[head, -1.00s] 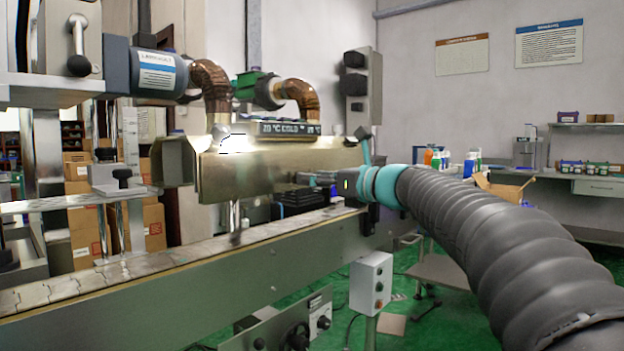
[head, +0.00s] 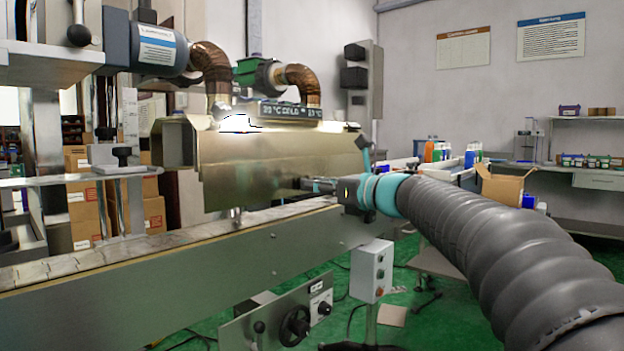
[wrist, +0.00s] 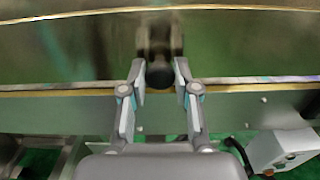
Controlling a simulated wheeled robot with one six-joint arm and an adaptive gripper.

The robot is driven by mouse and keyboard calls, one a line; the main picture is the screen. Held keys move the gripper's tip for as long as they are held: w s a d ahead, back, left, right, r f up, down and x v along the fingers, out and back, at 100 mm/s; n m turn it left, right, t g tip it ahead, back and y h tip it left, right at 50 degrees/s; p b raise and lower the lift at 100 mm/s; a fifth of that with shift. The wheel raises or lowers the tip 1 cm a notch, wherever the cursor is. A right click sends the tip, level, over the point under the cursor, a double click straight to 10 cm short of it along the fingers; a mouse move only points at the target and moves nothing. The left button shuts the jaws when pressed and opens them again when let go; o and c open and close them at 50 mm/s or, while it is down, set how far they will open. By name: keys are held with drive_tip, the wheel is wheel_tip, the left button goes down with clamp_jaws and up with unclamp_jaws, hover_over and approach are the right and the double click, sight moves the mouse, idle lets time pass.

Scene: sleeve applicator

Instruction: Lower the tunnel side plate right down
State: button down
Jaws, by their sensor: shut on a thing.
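The tunnel side plate (head: 250,165) is a brassy metal panel on the heat tunnel in the head view. It hangs over the near side of the conveyor, and its lower edge sits just above the belt at its left end. In the wrist view the plate (wrist: 70,50) fills the upper part, with a dark knob handle (wrist: 158,60) standing out from it. My gripper (wrist: 160,78) has its fingers on either side of this knob and is shut on it. In the head view my gripper (head: 318,186) reaches the plate's lower right; its fingertips are small there.
The conveyor (head: 190,275) runs below the plate, with its belt (head: 120,248) clear at the left. A grey control box (head: 371,270) stands in front of the conveyor, below my arm. An open cardboard box (head: 503,187) is at the right.

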drive_tip(key=shift+f, duration=0.4)
drive_tip(key=c, duration=0.9)
unclamp_jaws()
drive_tip(key=shift+w+d, duration=0.1)
drive_tip(key=shift+r, duration=0.15)
drive_tip(key=v, duration=1.2)
